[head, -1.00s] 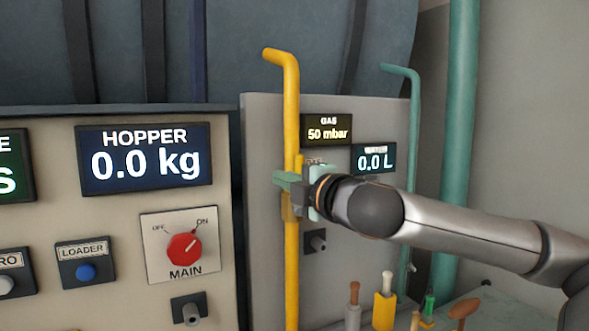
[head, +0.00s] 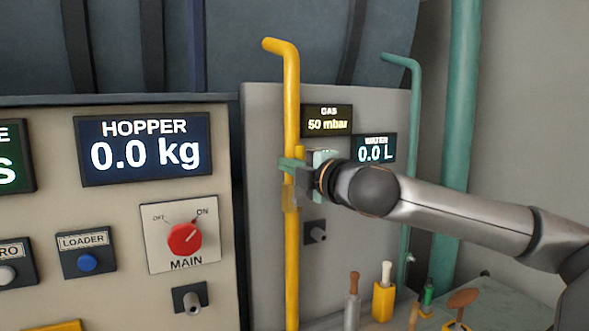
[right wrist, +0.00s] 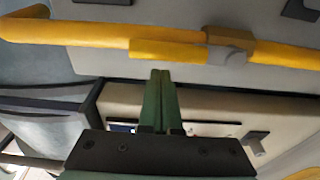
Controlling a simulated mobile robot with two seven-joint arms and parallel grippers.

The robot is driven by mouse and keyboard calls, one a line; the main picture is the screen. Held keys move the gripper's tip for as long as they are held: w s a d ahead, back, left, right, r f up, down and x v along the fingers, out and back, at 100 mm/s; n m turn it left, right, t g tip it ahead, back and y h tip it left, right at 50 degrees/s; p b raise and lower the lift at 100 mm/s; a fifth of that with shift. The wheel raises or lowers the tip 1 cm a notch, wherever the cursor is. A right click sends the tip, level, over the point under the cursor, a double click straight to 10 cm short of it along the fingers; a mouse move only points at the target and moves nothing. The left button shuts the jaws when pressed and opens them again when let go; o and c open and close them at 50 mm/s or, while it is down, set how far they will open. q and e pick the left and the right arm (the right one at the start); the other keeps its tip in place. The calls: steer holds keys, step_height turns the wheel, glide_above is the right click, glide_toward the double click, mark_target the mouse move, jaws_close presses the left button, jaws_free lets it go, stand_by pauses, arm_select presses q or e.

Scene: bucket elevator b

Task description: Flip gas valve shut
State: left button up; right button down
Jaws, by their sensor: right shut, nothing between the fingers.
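The yellow gas pipe (head: 292,262) runs upright on the grey panel in the head view. It crosses the top of the right wrist view (right wrist: 80,33). The gas valve's yellow lever (right wrist: 165,50) lies along the pipe from the grey valve body (right wrist: 230,46). In the head view a yellow strip beside the pipe appears to be the lever (head: 300,153). My right gripper (head: 288,165) is shut and empty at the pipe, above the valve. In the wrist view its green fingertips (right wrist: 160,74) are close to the lever; contact is unclear. My left gripper is not in view.
The gas display (head: 327,120) reads 50 mbar. The water display (head: 374,149) and green pipe (head: 415,110) are to the right. The MAIN switch panel (head: 183,235) is left. Several tools (head: 384,293) stand below.

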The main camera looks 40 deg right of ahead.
steer(key=shift+s+d, duration=0.3)
steer(key=shift+d, duration=0.2)
